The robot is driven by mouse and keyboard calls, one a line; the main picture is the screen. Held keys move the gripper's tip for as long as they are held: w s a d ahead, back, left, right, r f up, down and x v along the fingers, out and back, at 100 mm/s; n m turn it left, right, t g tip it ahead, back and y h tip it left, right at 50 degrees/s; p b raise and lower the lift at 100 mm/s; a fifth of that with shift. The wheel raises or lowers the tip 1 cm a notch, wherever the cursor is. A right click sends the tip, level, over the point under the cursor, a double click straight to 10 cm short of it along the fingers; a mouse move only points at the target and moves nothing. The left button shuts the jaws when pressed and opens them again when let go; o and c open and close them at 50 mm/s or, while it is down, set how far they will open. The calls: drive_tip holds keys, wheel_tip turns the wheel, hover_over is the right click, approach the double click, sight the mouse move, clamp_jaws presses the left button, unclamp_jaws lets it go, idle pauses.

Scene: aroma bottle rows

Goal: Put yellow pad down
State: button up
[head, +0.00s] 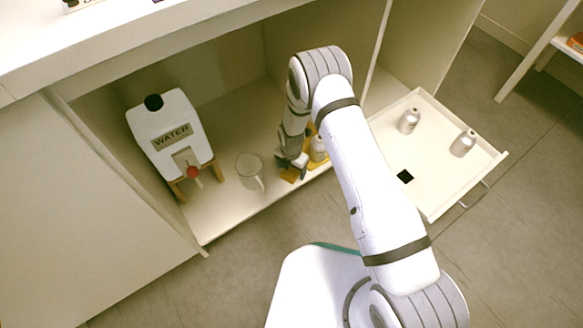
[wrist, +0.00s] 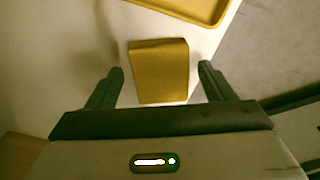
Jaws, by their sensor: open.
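A yellow pad (wrist: 160,70) lies on the pale shelf surface, between and just ahead of my open fingertips in the wrist view. It also shows in the head view (head: 289,176), partly hidden under my gripper. My gripper (wrist: 160,78) is open, with a finger on each side of the pad and a visible gap to it. In the head view my gripper (head: 291,168) is low inside the cabinet, close above the shelf.
A yellow tray (wrist: 190,8) lies beyond the pad; a white bottle (head: 318,149) stands beside my gripper. A glass mug (head: 250,171) and a water dispenser (head: 170,135) stand to the left. An open drawer (head: 432,180) with two bottles is at right.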

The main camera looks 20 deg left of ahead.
wheel_tip(320, 180, up, 12)
drive_tip(key=p, duration=0.6)
wheel_tip(320, 180, up, 14)
drive_tip(key=f+m, duration=0.1)
drive_tip(key=m, duration=0.6)
hover_over(291, 170)
drive_tip(key=w+d, duration=0.3)
drive_tip(key=d, duration=0.4)
drive_tip(key=s+d+r+m, duration=0.4)
drive_tip(key=d+r+m, duration=0.6)
drive_tip(key=r, duration=0.5)
drive_tip(key=s+d+r+m, duration=0.6)
drive_tip(key=s+m, duration=0.1)
drive_tip(key=s, duration=0.2)
drive_tip(key=s+d+r+m+t, duration=0.1)
drive_tip(key=s+d+r+m, duration=0.4)
drive_tip(key=s+d+m, duration=0.2)
drive_tip(key=shift+s+d+r+m, duration=0.35)
drive_tip(key=shift+s+m, duration=0.35)
drive_tip(key=shift+s, duration=0.5)
drive_tip(key=shift+a+r, duration=0.1)
drive_tip(key=shift+c, duration=0.4)
